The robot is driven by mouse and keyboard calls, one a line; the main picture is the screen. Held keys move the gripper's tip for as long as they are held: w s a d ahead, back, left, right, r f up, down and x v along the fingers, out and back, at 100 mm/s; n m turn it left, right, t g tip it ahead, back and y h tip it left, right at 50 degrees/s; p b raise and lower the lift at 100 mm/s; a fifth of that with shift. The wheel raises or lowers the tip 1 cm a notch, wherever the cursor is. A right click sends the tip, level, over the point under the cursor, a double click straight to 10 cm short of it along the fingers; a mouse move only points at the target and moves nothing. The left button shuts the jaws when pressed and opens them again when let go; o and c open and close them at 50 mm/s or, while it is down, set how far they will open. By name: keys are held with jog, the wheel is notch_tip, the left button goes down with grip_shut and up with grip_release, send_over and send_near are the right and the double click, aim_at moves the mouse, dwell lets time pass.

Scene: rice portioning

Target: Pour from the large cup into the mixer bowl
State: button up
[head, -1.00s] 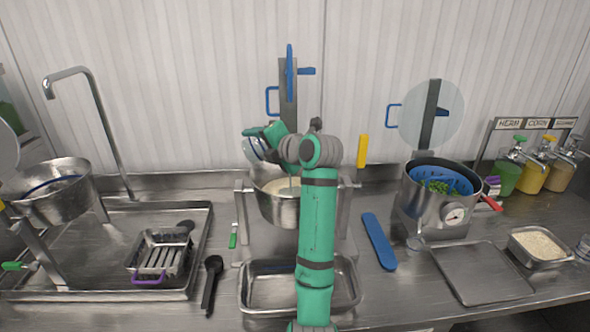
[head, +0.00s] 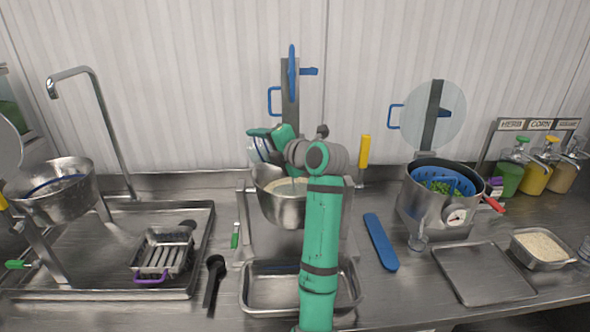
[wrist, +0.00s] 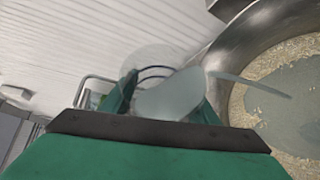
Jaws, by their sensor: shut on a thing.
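The large cup is clear with blue rings. My gripper (head: 268,134) is shut on the large cup (head: 264,152), beside and above the left rim of the mixer bowl. In the wrist view my gripper (wrist: 165,97) has the cup (wrist: 150,72) between its green fingers. The cup is tilted and holds pale liquid. A pale stream runs from it over the rim into the mixer bowl (wrist: 218,62). Rice and a grey, wet patch show inside. In the head view the steel mixer bowl (head: 282,212) stands partly behind my arm.
A steel tray (head: 262,300) lies in front of the bowl. A blue paddle (head: 380,242) and a pot with a blue basket (head: 430,212) are to the right. A sink tray (head: 100,294) is to the left.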

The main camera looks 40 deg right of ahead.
jog(key=shift+s+d, duration=0.1)
jog(key=shift+s, duration=0.05)
jog(key=shift+s+d+f+m+t+y+b, duration=0.15)
jog(key=shift+d+m+t, duration=0.15)
jog(key=shift+m, duration=0.1)
jog(key=shift+s+d+f+m+t+y+b, duration=0.1)
jog(key=shift+s+d+m+t+y+b, duration=0.1)
jog(key=shift+d+m, duration=0.15)
dwell(0.8)
jog(key=shift+s+d+r+m+t+b, duration=0.1)
jog(key=shift+d+r+m+t+b, duration=0.15)
jog(key=shift+r+m+t, duration=0.3)
dwell(1.0)
jog(key=shift+a+f, duration=0.1)
jog(key=shift+f, duration=0.05)
